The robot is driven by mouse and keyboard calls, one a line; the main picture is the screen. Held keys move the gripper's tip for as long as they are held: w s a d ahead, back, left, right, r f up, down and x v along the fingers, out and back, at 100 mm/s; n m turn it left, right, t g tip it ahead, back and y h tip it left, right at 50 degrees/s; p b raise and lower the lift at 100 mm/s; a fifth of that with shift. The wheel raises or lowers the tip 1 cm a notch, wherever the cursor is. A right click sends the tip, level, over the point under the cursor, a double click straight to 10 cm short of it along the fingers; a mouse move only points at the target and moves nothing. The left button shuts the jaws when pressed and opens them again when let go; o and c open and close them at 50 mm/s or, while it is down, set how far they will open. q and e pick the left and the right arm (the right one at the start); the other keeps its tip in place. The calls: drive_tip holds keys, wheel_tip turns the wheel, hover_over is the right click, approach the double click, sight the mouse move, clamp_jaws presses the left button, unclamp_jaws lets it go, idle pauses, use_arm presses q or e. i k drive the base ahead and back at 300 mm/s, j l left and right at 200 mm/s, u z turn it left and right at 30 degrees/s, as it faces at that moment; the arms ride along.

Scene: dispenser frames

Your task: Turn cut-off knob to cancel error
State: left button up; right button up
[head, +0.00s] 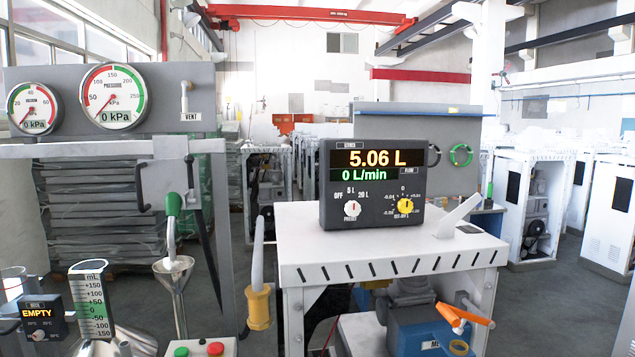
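A dark meter box (330,215) stands on the white cabinet top in the middle. Its display (376,166) reads 5.06 L in orange and 0 L/min in green. The yellow cut-off knob (405,206) is at the lower right of its face, with a scale around it, 0 at the top and small minus values at left. Its pointer is too small to read surely. The white preset knob (352,209) is at the lower left, marked OFF, 5 L and 20 L, and seems to point up near 5 L. Neither of my grippers is in view.
The white cabinet top (300,250) has a white lever (460,215) right of the meter. A yellow nozzle handle (259,306) hangs at its left. Gauges (114,97), a funnel (173,268) and a graduated cylinder (92,300) stand left. The space before the meter's face is clear.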

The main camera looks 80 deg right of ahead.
sight(406, 206)
drive_tip(key=z, duration=3.05)
